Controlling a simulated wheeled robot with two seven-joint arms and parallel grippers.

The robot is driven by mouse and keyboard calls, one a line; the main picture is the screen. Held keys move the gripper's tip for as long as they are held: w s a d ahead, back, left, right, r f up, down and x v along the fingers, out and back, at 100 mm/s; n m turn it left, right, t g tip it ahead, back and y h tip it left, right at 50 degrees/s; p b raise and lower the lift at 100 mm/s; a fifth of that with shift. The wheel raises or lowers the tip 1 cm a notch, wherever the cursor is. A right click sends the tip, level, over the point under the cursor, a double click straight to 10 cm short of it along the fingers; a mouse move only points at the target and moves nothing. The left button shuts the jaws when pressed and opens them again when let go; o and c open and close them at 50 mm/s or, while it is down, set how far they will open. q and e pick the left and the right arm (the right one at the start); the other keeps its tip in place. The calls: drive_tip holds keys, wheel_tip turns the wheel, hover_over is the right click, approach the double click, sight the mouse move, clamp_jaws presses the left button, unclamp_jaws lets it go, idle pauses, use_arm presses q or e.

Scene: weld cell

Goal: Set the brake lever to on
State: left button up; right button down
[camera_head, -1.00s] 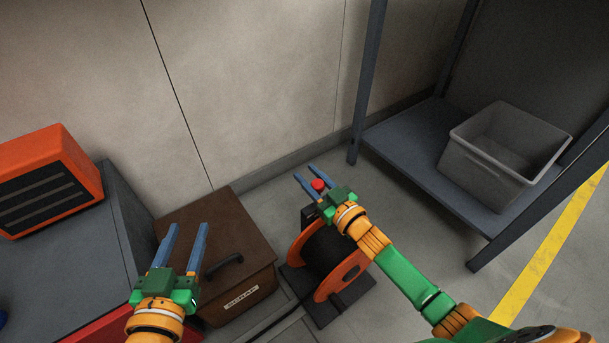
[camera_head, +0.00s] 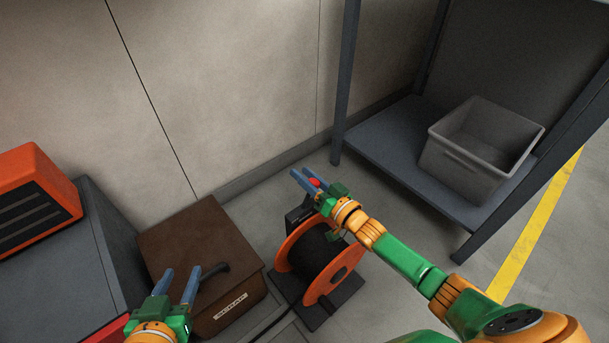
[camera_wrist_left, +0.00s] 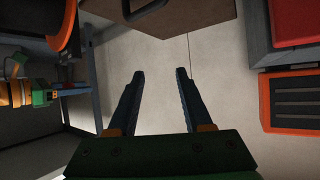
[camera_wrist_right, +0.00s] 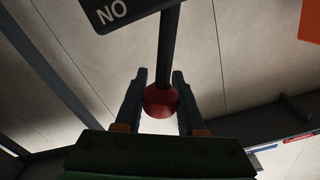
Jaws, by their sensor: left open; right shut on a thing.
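The brake lever has a red ball knob (camera_wrist_right: 160,101) on a dark rod (camera_wrist_right: 170,45), seen in the right wrist view. My right gripper (camera_wrist_right: 160,95) has its fingers closed on the knob, one on each side. In the head view the red knob (camera_head: 314,182) shows between the fingers of my right gripper (camera_head: 305,180), above the orange cable reel (camera_head: 292,243). A dark plate (camera_wrist_right: 118,10) lettered "NO" is beside the rod. My left gripper (camera_head: 178,283) is open and empty over the brown box; its spread fingers also show in the left wrist view (camera_wrist_left: 160,90).
The brown lidded box (camera_head: 185,240) with a dark handle and a label stands left of the reel. A grey shelf (camera_head: 400,150) holding a grey bin (camera_head: 452,163) is at the right. A grey cabinet (camera_head: 45,255) carries an orange unit (camera_head: 40,165) at the left.

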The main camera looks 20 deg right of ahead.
idle(0.3)
drive_tip(key=c, duration=0.5)
unclamp_jaws()
drive_tip(key=shift+d+f, duration=0.1)
drive_tip(key=p+v, duration=0.1)
drive_tip(key=v, duration=0.1)
drive_tip(key=shift+s, duration=0.3)
drive_tip(key=shift+p+v, duration=0.65)
drive_tip(key=shift+v, duration=0.3)
use_arm(q)
drive_tip(key=s+a+f+g+y, duration=0.2)
drive_tip(key=s+a+f+g, duration=0.1)
drive_tip(key=s+f+g, duration=0.5)
drive_tip(key=shift+s+a+f+g+p, duration=0.35)
drive_tip(key=shift+s+f, duration=0.85)
drive_tip(key=shift+s, duration=0.85)
use_arm(e)
drive_tip(key=shift+v, duration=1.35)
